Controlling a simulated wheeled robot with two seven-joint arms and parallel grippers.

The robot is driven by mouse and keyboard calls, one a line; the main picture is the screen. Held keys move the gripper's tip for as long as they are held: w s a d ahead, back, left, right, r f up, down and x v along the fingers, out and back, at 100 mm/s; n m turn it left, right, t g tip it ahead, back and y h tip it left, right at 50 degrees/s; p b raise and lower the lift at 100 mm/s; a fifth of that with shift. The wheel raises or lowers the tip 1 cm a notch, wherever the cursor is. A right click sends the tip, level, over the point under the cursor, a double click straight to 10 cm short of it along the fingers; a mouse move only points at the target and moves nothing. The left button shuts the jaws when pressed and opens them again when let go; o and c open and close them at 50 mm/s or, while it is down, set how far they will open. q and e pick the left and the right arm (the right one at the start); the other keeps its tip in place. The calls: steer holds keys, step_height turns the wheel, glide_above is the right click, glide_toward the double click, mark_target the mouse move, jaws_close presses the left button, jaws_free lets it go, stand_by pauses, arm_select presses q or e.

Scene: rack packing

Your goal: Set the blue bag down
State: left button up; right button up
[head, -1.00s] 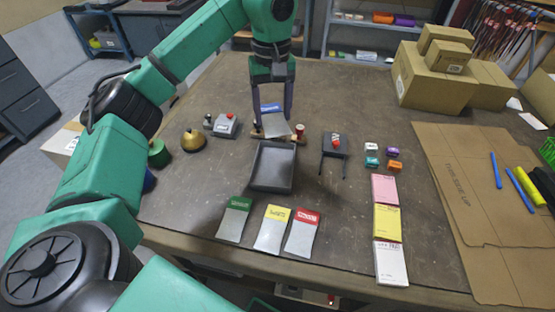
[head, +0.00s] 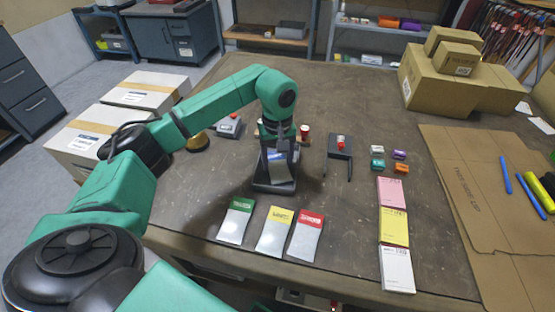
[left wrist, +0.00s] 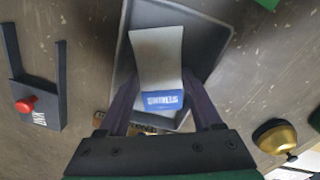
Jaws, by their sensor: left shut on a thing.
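The blue bag (head: 279,170), a silvery pouch with a blue label band, is held by my left gripper (head: 280,151). In the left wrist view the bag (left wrist: 158,60) hangs between the two dark fingers, with the label at the gripper end. The bag is over the dark grey tray (head: 259,187), inside its outline in the left wrist view (left wrist: 216,38). I cannot tell whether the bag touches the tray floor. The gripper hides part of the bag and the tray in the head view. My right gripper is in neither view.
Green (head: 235,220), yellow (head: 273,232) and red (head: 305,234) bags lie in front of the tray. A dark device with a red knob (head: 340,147) stands right of it. A brass bell-like object (head: 197,141) is at left. Cardboard boxes (head: 438,83) fill the back right.

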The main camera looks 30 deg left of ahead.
mark_target(278, 164)
arm_select(q)
steer(key=o, duration=1.5)
steer(key=shift+f, duration=0.1)
step_height(278, 164, up, 12)
